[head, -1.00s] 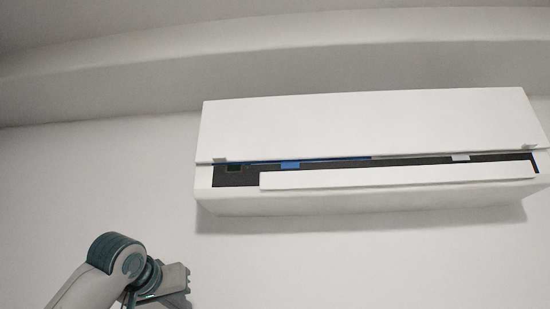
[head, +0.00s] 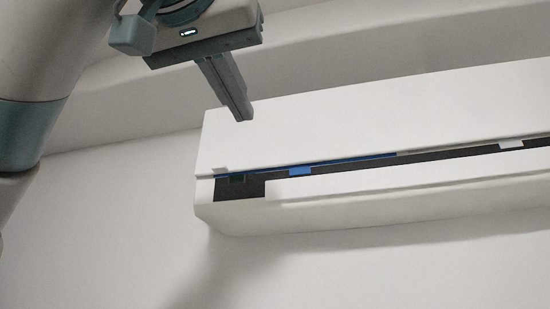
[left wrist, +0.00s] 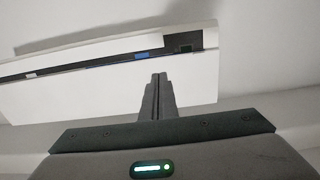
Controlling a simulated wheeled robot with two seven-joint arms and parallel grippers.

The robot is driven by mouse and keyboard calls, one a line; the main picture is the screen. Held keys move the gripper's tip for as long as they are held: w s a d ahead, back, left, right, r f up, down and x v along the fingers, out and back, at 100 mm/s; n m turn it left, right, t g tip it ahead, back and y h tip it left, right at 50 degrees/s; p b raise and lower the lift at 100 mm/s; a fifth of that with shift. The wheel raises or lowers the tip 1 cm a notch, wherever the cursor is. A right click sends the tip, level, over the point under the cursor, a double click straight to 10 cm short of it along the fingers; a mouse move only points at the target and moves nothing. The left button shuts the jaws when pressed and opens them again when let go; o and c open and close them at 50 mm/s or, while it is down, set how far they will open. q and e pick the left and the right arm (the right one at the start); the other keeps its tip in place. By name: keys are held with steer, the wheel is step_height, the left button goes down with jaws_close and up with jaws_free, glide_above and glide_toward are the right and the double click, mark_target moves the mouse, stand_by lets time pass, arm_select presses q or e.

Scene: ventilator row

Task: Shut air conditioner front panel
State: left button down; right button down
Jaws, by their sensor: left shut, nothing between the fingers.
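The white air conditioner (head: 225,218) is mounted on the wall. Its front panel (head: 330,130) stands ajar, with a dark gap (head: 240,189) and blue parts along its lower edge. My left gripper (head: 243,115) is shut and empty, its fingers pointing down in front of the panel's upper left area. Whether the fingertips touch the panel I cannot tell. In the left wrist view the shut fingers (left wrist: 159,78) overlap the panel (left wrist: 100,97), near its end, and the gap shows beyond them. My right gripper is not in view.
A ledge (head: 400,50) runs along the wall above the air conditioner. The wall (head: 110,240) below and to the left is bare. The right end of the air conditioner is cut off in the head view.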

arm_select(q)
steer(key=shift+a, duration=0.25)
steer(key=p, duration=0.8)
glide_toward(270, 165)
steer(key=x, duration=0.4)
steer(key=shift+w+r, duration=0.2)
steer(key=shift+w, duration=0.15)
steer(key=shift+p+x, duration=0.4)
steer(key=shift+x, duration=0.5)
steer(key=shift+d+f, duration=0.1)
steer(key=shift+f, duration=0.15)
